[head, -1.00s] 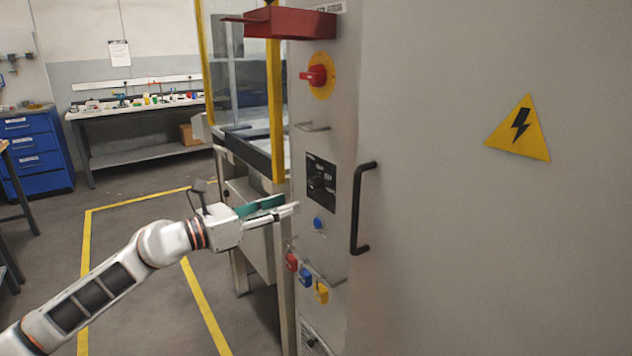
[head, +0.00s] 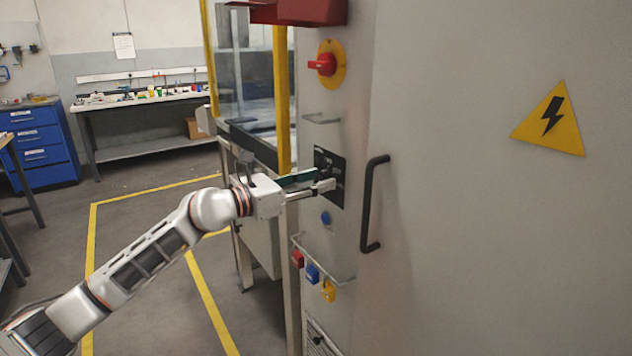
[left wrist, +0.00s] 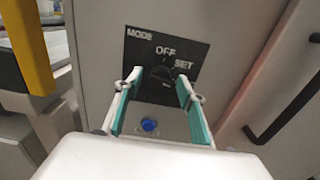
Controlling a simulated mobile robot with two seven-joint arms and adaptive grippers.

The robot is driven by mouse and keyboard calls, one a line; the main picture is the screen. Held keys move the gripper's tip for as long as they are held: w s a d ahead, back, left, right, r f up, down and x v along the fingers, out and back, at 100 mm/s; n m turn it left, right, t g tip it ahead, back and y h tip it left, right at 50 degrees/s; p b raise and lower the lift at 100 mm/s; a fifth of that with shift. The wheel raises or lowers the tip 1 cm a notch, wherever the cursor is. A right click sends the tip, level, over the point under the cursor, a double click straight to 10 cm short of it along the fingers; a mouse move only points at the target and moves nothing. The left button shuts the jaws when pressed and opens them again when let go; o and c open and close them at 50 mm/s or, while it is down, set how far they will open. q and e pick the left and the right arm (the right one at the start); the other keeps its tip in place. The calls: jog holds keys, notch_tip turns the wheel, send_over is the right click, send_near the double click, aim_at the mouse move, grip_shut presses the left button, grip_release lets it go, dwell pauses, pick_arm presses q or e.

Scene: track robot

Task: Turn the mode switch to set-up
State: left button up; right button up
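The mode switch is a black knob (left wrist: 160,83) on a black plate (left wrist: 150,50) marked MODE, OFF and SET. Its exact pointing direction is hard to tell. The plate also shows in the head view (head: 332,164), partly covered by my gripper. My left gripper (head: 325,180) is at the front of this plate. In the left wrist view its two fingers (left wrist: 160,88) are spread apart, one on each side of the knob. I cannot tell whether they touch it. My right gripper is not in view.
A blue button (head: 325,218) sits below the plate. A red rotary switch (head: 323,64) is above. A black door handle (head: 372,203) stands out to the right. Red, blue and yellow padlocks (head: 313,274) hang on a rail lower down. A yellow post (head: 282,100) stands left.

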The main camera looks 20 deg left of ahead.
pick_arm(q)
jog(key=shift+c, duration=0.7)
jog(key=c, duration=0.9)
jog(key=shift+r, duration=0.1)
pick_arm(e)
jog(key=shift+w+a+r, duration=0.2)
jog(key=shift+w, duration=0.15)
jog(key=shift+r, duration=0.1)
